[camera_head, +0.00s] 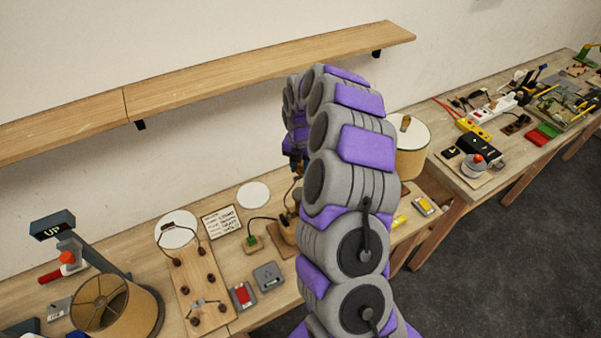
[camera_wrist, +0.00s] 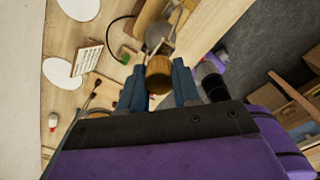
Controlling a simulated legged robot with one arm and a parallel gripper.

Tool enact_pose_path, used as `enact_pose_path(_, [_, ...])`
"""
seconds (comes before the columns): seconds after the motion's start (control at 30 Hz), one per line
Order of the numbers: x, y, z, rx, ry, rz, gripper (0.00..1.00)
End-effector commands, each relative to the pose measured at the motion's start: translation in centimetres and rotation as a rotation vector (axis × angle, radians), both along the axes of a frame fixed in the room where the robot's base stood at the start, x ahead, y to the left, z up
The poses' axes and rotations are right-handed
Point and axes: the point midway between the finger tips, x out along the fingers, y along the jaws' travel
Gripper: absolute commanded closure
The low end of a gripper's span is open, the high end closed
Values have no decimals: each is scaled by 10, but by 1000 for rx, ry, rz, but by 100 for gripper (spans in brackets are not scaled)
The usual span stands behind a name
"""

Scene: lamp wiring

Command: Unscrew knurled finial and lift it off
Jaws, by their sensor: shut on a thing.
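The brass-coloured finial (camera_wrist: 158,76) sits between the two blue fingers of my gripper (camera_wrist: 159,88) in the wrist view. My gripper is shut on it. Behind the finial are thin pale wires and a grey rounded part (camera_wrist: 158,40), with a wooden piece (camera_wrist: 150,14) beyond. I cannot tell whether the finial still touches the part behind it. In the head view my arm hides most of the lamp. A wooden base (camera_head: 284,238) shows at its left edge, on the bench. The finial is not clear there.
A tan shade (camera_head: 118,308) is at lower left. A wooden shelf (camera_head: 250,77) runs along the wall above. A wiring board (camera_head: 197,290) and white discs (camera_head: 253,195) lie on the bench. A second bench (camera_head: 500,180) is cluttered.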

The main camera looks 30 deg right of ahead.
Motion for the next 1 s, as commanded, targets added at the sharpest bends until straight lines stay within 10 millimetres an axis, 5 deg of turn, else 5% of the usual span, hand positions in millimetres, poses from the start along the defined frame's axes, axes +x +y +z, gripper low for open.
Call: enact_pose_path(1.0, [1,0,35,0,-1,0,100])
